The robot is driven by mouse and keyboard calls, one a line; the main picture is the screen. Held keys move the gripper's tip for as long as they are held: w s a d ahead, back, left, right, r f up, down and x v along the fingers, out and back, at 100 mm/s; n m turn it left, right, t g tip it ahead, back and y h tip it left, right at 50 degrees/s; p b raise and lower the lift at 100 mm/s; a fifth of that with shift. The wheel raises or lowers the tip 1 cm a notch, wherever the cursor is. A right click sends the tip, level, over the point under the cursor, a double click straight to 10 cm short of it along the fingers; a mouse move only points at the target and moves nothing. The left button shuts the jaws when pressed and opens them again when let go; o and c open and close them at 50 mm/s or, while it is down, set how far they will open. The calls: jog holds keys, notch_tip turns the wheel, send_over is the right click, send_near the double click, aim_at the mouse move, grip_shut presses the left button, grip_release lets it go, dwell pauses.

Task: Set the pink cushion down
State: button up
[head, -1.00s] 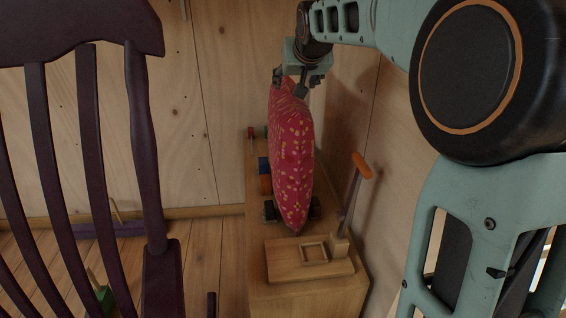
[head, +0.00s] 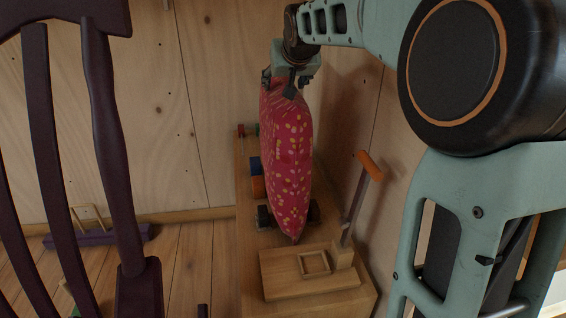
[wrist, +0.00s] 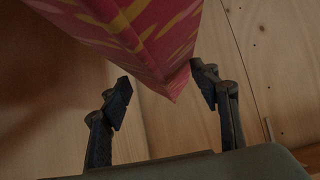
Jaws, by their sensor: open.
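The pink cushion (head: 286,150) with yellow marks stands on edge, upright, above the wooden cabinet top (head: 247,215), among the things on it. Whether its lower corner touches the top or a toy is hard to tell. My gripper (head: 286,85) is at the cushion's upper end. In the wrist view the two fingers (wrist: 160,88) are spread apart with the cushion's corner (wrist: 172,90) between and beyond them. There is a gap beside the left finger, and the right finger is close to the corner.
A wooden board with a square recess (head: 300,275) and an orange-handled lever (head: 370,165) stand in front of and right of the cushion. Toy blocks with dark wheels (head: 262,215) sit behind it. A dark rocking chair (head: 110,150) fills the left. A plywood wall is close on the right.

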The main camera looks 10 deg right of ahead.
jog(key=shift+s, duration=0.1)
grip_shut()
jog(key=shift+r, duration=0.15)
dwell(0.4)
